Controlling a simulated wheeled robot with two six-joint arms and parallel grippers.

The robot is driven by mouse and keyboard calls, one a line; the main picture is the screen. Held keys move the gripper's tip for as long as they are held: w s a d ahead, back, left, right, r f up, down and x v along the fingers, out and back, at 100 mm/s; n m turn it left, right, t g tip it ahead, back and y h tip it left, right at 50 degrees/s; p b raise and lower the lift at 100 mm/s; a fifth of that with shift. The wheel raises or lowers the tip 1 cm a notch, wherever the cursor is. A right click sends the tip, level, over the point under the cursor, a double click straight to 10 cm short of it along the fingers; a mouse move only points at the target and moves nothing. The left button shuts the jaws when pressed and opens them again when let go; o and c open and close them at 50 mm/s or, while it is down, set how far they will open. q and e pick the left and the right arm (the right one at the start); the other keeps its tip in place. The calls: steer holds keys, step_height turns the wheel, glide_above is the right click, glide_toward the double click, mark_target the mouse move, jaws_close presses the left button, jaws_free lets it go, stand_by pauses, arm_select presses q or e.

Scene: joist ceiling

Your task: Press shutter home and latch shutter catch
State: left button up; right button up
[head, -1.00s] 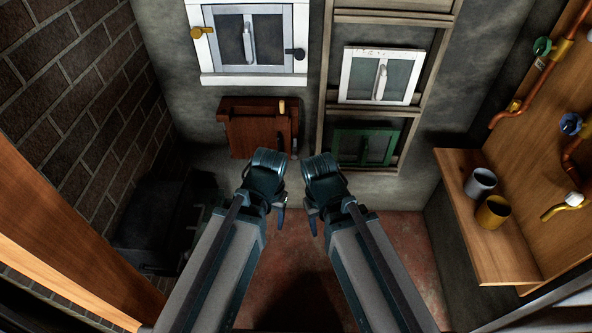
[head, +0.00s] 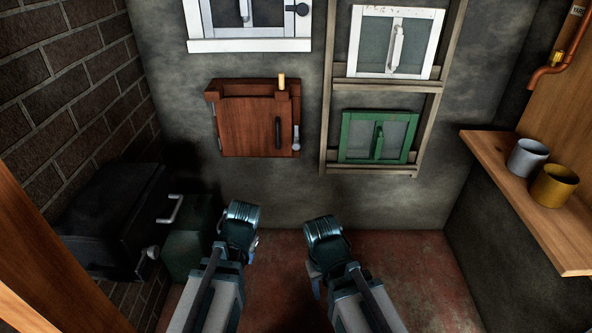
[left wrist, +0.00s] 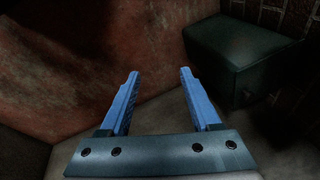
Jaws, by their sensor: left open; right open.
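A brown wooden shutter (head: 247,126) sits in its frame on the grey wall, in the head view left of centre. It has a dark upright handle (head: 278,131). A pale metal lever (head: 296,139), which looks like a catch, hangs down at the frame's right side. A yellowish peg (head: 282,82) stands at the top right of the frame. I cannot tell whether the panel is fully seated. My left gripper (head: 253,243) and right gripper (head: 311,271) are below the shutter, apart from it. In the left wrist view the left gripper (left wrist: 159,73) is open and empty.
A white-framed window (head: 248,45) is above the shutter. A white sash (head: 372,40) and a green sash (head: 350,136) are to its right. A black box (head: 115,215) and a dark green box (head: 188,243) stand left. A shelf (head: 545,220) with two mugs is right.

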arm_select(q)
steer(key=w+a+f+m+t+y+b, duration=0.2)
steer(key=w+a+f+m+t+b, duration=0.15)
steer(key=w, duration=0.25)
steer(key=w+d+r+m+t+y, duration=0.2)
steer(key=w+r+m+t, duration=0.2)
steer(key=w+r+m, duration=0.2)
steer(key=w+d+r+m+t+h, duration=0.3)
steer(key=d+r+m, duration=0.3)
steer(key=d+m, duration=0.2)
steer(key=w+d+r+m+t+h, duration=0.2)
steer(key=d+r+m+t, duration=0.3)
steer(key=d+m, duration=0.3)
steer(key=w+r+m, duration=0.1)
steer(key=m, duration=0.3)
steer(key=shift+d+h+b, duration=0.15)
steer(key=shift+h+b, duration=0.25)
arm_select(e)
step_height(320, 180, down, 6)
steer(key=shift+f, duration=0.25)
